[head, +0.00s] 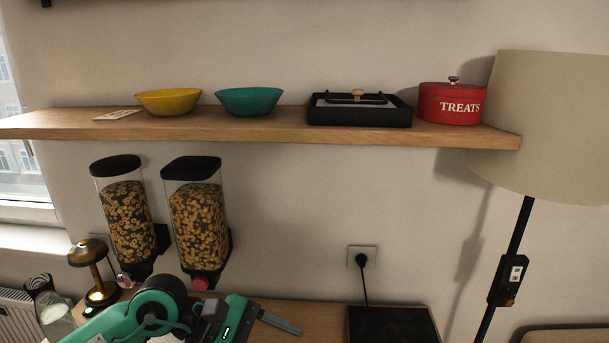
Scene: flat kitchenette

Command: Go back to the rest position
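My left arm comes in from the lower left in green and black. My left gripper (279,322) is at the bottom middle, over the wooden counter (325,318) and below the cereal dispensers. A grey finger points right; the fingers overlap from this angle, so I cannot tell whether it is open or shut. I see nothing clearly held. My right arm and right gripper are not in view.
A wooden shelf (260,128) holds a yellow bowl (168,102), a teal bowl (249,101), a black tray (359,115) and a red treats tin (450,104). Two cereal dispensers (127,215) (197,215) hang below. A brass lamp (90,255) is left; a floor lamp (555,125) is right.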

